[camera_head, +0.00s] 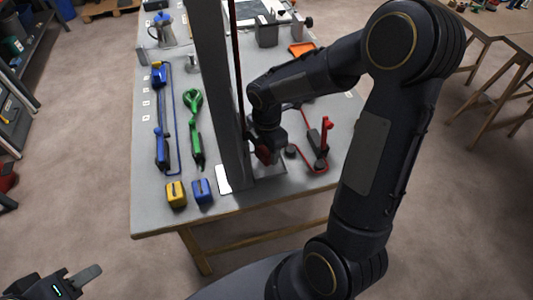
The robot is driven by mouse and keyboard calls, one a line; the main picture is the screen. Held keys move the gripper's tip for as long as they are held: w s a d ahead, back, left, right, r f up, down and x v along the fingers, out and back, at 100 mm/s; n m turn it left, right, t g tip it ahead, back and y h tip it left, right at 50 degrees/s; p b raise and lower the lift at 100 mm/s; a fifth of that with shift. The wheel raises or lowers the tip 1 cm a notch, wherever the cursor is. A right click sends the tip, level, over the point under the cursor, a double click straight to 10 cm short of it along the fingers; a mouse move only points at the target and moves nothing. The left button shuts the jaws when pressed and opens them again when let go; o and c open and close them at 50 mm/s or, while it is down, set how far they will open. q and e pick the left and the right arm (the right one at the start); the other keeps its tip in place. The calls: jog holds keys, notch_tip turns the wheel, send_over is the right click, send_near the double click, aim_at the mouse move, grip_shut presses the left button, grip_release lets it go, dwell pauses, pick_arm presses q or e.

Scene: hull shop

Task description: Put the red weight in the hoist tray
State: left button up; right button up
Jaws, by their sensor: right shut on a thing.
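My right gripper (264,150) is shut on the red weight (265,156), just right of a tall grey column (213,80) on the bench. The weight is mostly hidden by the gripper, so I cannot tell whether it touches anything below. A flat grey surface (268,188) lies under it by the column's foot. I cannot make out the hoist tray for certain. A yellow weight (175,194) and a blue weight (203,191) stand at the bench's front edge. My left gripper (78,281) is at the bottom left, away from the bench; its finger opening is unclear.
Blue tools (161,130) and a green tool (195,130) lie left of the column. A red-handled tool (322,140) lies on the right. A kettle-like pot (163,30) and an orange tray (301,48) are at the back. The bench's front left corner (150,222) is clear.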

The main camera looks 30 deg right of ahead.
notch_tip(320, 180, down, 3)
jog(key=shift+r, duration=0.2)
